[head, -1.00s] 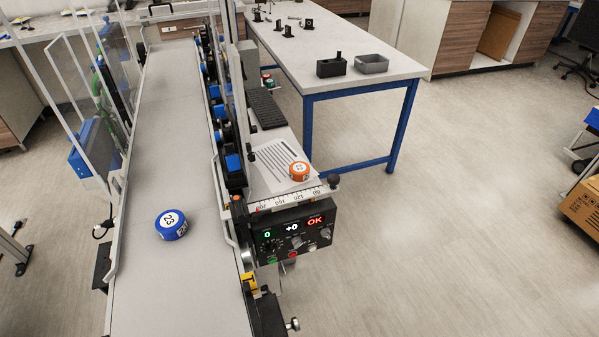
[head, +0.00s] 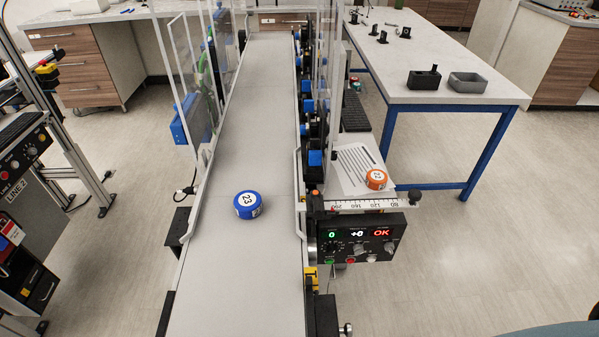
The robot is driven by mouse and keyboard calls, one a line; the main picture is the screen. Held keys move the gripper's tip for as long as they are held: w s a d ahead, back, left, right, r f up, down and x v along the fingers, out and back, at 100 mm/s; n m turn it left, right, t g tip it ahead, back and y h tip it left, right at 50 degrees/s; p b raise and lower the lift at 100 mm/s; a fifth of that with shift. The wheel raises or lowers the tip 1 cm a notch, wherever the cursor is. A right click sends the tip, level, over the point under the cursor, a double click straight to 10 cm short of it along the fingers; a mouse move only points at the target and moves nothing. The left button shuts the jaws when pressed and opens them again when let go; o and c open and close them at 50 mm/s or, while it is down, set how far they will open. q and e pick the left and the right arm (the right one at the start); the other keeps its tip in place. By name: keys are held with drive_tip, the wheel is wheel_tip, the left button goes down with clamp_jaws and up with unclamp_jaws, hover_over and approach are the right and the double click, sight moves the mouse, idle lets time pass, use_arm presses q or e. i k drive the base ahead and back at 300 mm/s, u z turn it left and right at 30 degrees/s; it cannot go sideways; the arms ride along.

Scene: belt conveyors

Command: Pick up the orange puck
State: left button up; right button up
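The orange puck (head: 376,179) has a white numbered top. It lies on the small light slotted plate (head: 350,168) at the right side of the conveyor, behind the ruler and the control box. A blue puck (head: 248,204) marked 23 lies on the grey belt (head: 240,130), left of the orange one. Neither of my grippers shows in the head view, and nothing is seen touching either puck.
A control box (head: 360,238) with lit displays hangs below the ruler (head: 365,205). Clear guard panels (head: 335,70) stand along the belt. A blue-legged table (head: 440,97) stands behind right. Another machine (head: 30,170) stands at left. Floor at right is free.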

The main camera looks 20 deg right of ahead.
sight(376, 178)
drive_tip(key=u, duration=1.6)
drive_tip(key=k, duration=1.15)
drive_tip(key=z, duration=1.2)
drive_tip(key=i, duration=0.55)
drive_tip(key=z, duration=0.05)
